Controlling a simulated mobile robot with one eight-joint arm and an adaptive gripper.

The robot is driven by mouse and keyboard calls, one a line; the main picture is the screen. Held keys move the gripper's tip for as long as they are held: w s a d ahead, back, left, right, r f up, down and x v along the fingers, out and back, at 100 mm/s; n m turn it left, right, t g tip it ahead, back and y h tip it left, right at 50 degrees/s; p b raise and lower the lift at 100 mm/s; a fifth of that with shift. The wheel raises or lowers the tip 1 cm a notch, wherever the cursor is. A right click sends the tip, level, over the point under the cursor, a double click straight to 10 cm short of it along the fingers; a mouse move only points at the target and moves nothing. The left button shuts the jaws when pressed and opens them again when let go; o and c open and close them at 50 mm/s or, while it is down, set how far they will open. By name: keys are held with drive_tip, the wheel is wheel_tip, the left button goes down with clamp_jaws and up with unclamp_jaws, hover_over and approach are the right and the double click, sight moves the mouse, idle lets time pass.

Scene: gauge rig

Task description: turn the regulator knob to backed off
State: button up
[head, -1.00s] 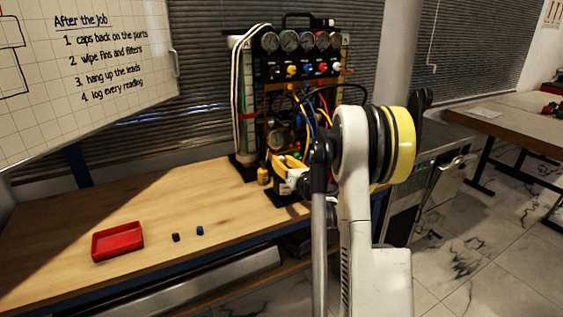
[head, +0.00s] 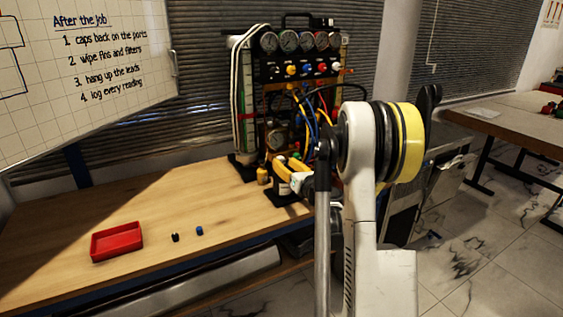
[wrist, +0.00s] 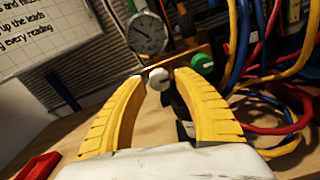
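A pale round knob (wrist: 157,78) shows between my fingertips in the wrist view, below a round dial gauge (wrist: 147,33). A green knob (wrist: 202,64) is just right of it on the same brass-coloured bar. No label shows which of the two is the regulator knob. My gripper (wrist: 159,80) has yellow fingers spread apart, with the tips either side of the pale knob. I cannot tell whether they touch it. In the head view my gripper (head: 284,172) is low at the front of the gauge rig (head: 300,70), and its fingers hide the knob area there.
Blue, yellow and red hoses (wrist: 268,50) hang close to the right of my gripper. A red tray (head: 117,241) and two small caps, black (head: 175,237) and blue (head: 199,230), lie farther left.

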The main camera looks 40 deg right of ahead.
drive_tip(key=v, duration=0.9)
drive_tip(key=shift+s, duration=0.3)
